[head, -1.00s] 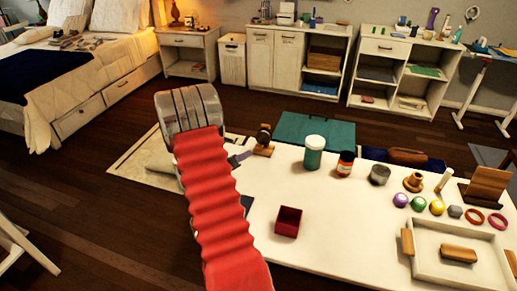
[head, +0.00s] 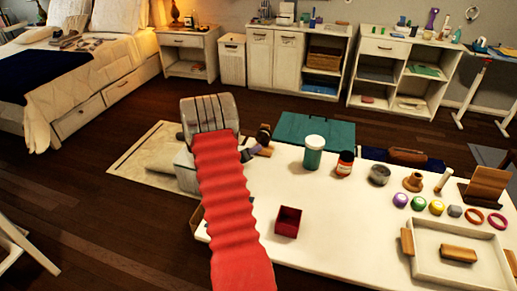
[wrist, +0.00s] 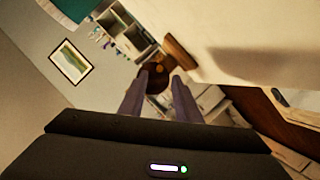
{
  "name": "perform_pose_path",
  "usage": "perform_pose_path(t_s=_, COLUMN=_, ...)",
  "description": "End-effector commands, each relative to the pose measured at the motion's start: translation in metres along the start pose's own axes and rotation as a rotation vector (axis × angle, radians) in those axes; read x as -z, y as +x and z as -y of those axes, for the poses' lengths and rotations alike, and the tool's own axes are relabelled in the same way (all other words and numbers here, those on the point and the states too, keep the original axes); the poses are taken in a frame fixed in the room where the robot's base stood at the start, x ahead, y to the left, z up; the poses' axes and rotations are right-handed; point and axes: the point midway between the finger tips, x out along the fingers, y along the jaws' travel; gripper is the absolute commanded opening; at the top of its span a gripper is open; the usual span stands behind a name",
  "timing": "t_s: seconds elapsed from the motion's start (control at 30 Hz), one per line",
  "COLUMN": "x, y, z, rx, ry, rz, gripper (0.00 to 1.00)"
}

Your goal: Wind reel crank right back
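The reel (head: 264,135), a small dark round part on a wooden base (head: 265,152), stands at the far left edge of the white table. It also shows in the wrist view as a dark round part (wrist: 155,82) with a wooden piece (wrist: 180,54) beside it. My gripper (head: 251,152) is at the reel's left side, largely hidden behind my red-sleeved arm in the head view. In the wrist view its two grey-purple fingers (wrist: 160,78) stand apart with the dark part beyond and between their tips. I cannot make out the crank handle or tell whether a finger touches it.
A teal jar (head: 313,155), an orange-labelled bottle (head: 345,164) and a grey tin (head: 379,175) stand right of the reel. A red open box (head: 288,222) is nearer. A white tray (head: 425,262) lies at the right. The table's middle is clear.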

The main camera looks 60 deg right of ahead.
Motion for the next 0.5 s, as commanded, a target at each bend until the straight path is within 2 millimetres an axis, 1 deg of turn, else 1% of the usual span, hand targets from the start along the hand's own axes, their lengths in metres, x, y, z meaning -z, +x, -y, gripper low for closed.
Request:
perform_pose_path(t_s=0.03, x=-0.001, y=0.009, z=0.000, rx=-0.002, ry=0.000, rz=0.002, gripper=0.30)
perform_pose_path(t_s=0.1, x=-0.001, y=0.019, z=0.000, rx=-0.001, ry=0.000, rz=0.002, gripper=0.30)
perform_pose_path(t_s=0.3, x=-0.001, y=0.046, z=0.000, rx=-0.001, ry=0.000, rz=0.001, gripper=0.30)
perform_pose_path(t_s=0.4, x=0.000, y=0.053, z=0.000, rx=0.000, ry=0.000, rz=0.001, gripper=0.30)
perform_pose_path(t_s=0.5, x=0.000, y=0.056, z=0.001, rx=0.001, ry=-0.001, rz=0.000, gripper=0.30)
